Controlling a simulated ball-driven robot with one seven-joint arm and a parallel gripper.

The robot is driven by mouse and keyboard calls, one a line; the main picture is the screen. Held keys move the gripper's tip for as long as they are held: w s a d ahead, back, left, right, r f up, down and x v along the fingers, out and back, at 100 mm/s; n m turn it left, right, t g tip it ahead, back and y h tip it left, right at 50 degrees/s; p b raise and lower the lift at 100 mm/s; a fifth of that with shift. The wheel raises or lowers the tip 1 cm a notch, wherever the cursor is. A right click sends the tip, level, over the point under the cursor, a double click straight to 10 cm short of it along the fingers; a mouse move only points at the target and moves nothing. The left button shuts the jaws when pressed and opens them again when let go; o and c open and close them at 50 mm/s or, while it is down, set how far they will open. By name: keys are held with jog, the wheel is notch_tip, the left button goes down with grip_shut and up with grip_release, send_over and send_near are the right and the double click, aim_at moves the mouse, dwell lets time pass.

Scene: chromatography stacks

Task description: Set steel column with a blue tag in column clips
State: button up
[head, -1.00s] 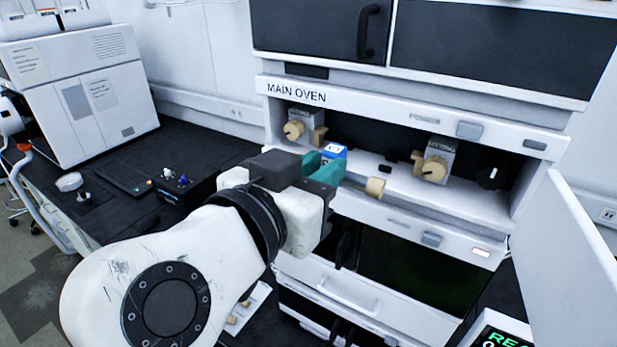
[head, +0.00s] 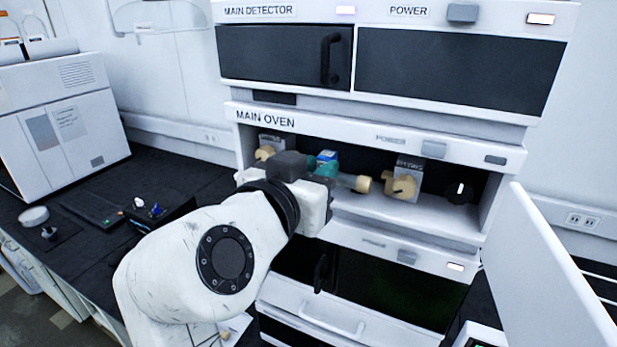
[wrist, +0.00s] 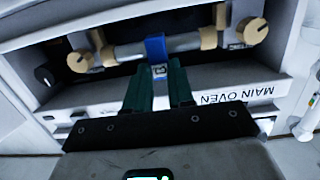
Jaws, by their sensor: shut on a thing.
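The steel column (wrist: 130,50) has beige end fittings and a blue tag (wrist: 156,46); its tag also shows in the head view (head: 327,157). My gripper (wrist: 160,76) is shut on it by the tag, with green fingers that show in the head view (head: 322,168). The column lies roughly level in the oven opening, between the two column clips. One beige clip (head: 402,186) is just right of the column's end in the head view. The other clip (head: 265,152) is partly hidden behind my gripper. I cannot tell whether the column touches the clips.
The main oven (head: 455,225) is an open bay with a dark knob (head: 459,192) inside at right. Its white door (head: 545,265) stands open at right. The main detector (head: 455,70) is above. A dark bench (head: 100,235) with small items lies to the left.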

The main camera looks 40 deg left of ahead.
jog(key=shift+r+x, duration=0.15)
jog(key=shift+x, duration=0.95)
jog(key=shift+r+x, duration=0.15)
jog(key=shift+x, duration=0.95)
jog(key=shift+w+f, duration=0.15)
jog(key=shift+f, duration=0.05)
jog(key=shift+f+b, duration=0.65)
jog(key=shift+b, duration=0.05)
jog(key=o, duration=1)
